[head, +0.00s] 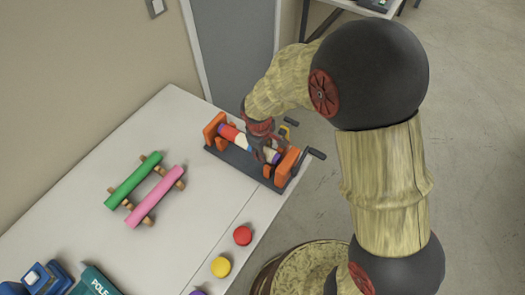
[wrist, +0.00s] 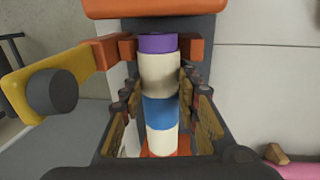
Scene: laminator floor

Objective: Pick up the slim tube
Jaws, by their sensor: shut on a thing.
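A slim tube (head: 230,133) banded in red, white, blue and purple lies lengthwise between the two orange end blocks of a dark-based roller stand on the table. In the wrist view the tube (wrist: 158,75) runs up the middle, its purple end farthest away. My gripper (head: 265,152) reaches down over the tube from above, nearer its right end, and is shut on it. In the wrist view the fingers of my gripper (wrist: 162,112) lie along both sides of the tube. Whether the tube still rests on the stand cannot be told.
The roller stand's orange left block (head: 213,128) and crank handle (head: 317,154) are close to my gripper. A green tube (head: 133,180) and a pink tube (head: 155,196) lie on wooden rests. Red (head: 242,236) and yellow (head: 220,267) balls sit near the table's right edge.

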